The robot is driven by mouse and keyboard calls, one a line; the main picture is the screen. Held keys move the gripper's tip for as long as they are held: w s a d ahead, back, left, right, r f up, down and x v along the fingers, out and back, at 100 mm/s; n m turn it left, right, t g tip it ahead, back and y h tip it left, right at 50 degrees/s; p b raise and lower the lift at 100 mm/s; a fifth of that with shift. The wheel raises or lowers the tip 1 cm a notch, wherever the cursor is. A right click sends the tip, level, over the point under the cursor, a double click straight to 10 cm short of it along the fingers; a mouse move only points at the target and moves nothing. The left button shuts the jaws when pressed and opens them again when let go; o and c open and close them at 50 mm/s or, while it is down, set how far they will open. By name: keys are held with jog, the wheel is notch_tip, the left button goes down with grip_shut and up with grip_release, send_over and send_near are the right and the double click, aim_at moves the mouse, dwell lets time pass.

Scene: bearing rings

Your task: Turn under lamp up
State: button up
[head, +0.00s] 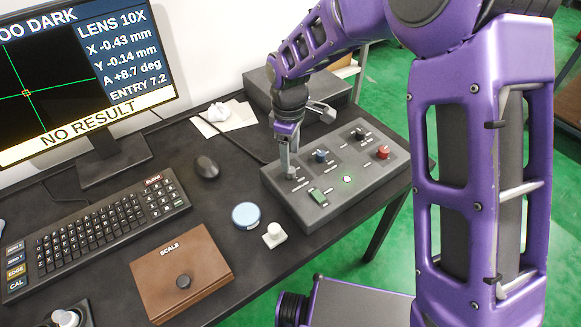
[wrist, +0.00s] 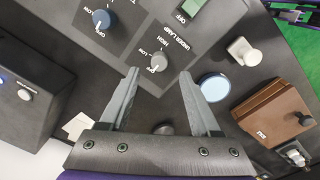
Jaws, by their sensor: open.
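The under lamp knob (wrist: 157,62) is a small grey knob on the dark control box; in the wrist view its panel reads UNDER LAMP, with LOW and HIGH marks. Its pointer looks to be near the off mark, but the print is too small to be sure. My gripper (wrist: 160,72) is open, with its fingertips on either side of the knob; contact cannot be told. The monitor (head: 85,70) reads TOO DARK and NO RESULT.
A blue knob (head: 320,155), a black knob (head: 360,133), a red button (head: 383,152) and a green switch (head: 318,196) share the box.

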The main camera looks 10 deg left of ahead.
aim_at(291, 172)
notch_tip(291, 172, down, 5)
jog(key=shift+w+b, duration=0.1)
jog(key=shift+b, duration=0.2)
grip_shut()
